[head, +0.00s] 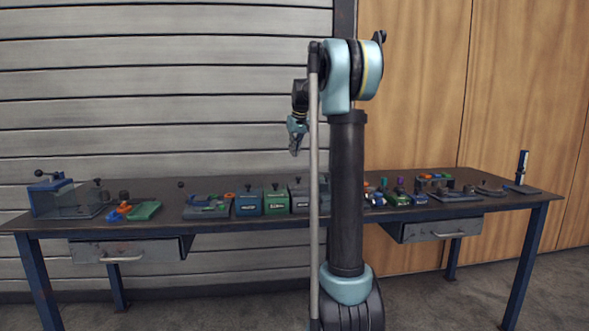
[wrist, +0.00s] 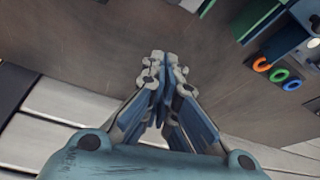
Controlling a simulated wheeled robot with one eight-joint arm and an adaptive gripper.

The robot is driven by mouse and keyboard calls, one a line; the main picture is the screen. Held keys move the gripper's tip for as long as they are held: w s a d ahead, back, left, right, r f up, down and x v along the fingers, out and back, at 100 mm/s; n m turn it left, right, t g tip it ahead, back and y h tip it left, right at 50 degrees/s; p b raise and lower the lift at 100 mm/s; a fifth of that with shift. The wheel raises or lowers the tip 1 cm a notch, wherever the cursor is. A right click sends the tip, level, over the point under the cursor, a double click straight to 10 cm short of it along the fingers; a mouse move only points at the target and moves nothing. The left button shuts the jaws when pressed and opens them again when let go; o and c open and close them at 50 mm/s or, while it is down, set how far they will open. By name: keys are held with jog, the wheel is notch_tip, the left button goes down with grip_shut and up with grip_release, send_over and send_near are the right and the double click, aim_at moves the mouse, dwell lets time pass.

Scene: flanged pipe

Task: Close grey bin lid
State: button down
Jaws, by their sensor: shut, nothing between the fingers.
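The grey bin (head: 300,196) stands on the workbench in the head view, in a row beside a green bin (head: 276,202) and a blue bin (head: 248,204). It has a dark knob on top, and my arm hides its right part. I cannot tell how far its lid is open. My gripper (head: 294,152) hangs pointing down above and behind the row of bins in the picture, apart from them. In the wrist view my gripper (wrist: 166,58) has its fingers together with nothing between them.
Several small parts crowd the right half. Drawers hang under the bench.

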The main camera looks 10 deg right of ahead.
jog(key=d+x, duration=0.1)
jog(key=x, duration=0.9)
jog(key=shift+s+r, duration=0.15)
jog(key=shift+s, duration=1.8)
jog(key=shift+s, duration=0.1)
send_over(296, 187)
jog(key=shift+s+d, duration=0.25)
jog(key=shift+d, duration=0.1)
jog(key=shift+s, duration=0.35)
